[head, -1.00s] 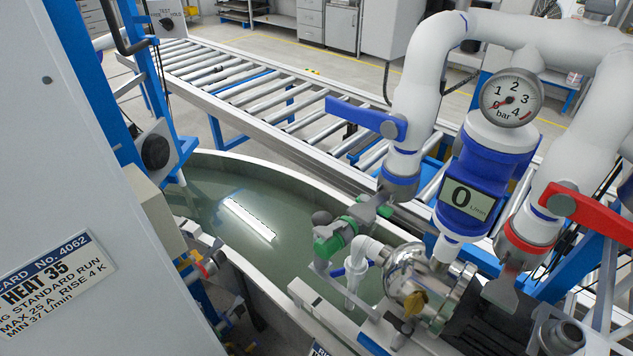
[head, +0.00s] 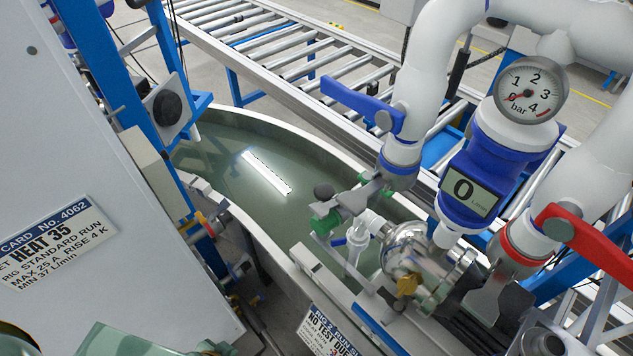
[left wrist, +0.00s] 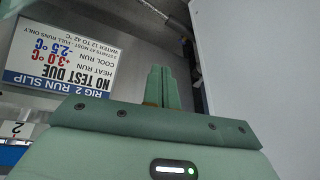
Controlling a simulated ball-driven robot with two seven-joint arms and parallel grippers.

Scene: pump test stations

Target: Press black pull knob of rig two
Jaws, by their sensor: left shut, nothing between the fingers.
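A round black knob (head: 168,108) sits on a grey plate on the blue post, left of the tank. I cannot tell from a label which one is the pull knob of rig two. The rig 2 run slip (head: 328,335) is on the tank's front, and also fills the upper left of the left wrist view (left wrist: 60,60), upside down. My left gripper (head: 212,348) is low at the bottom left, well below the knobs. In the left wrist view its fingers (left wrist: 162,85) are shut and empty. My right gripper is out of view.
A grey cabinet (head: 80,150) with a card stands close on the left. The water tank (head: 240,135), white pipes (head: 435,50), pressure gauge (head: 530,90), red handle (head: 590,243) and blue handle (head: 362,105) fill the right. A roller conveyor (head: 270,50) runs behind.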

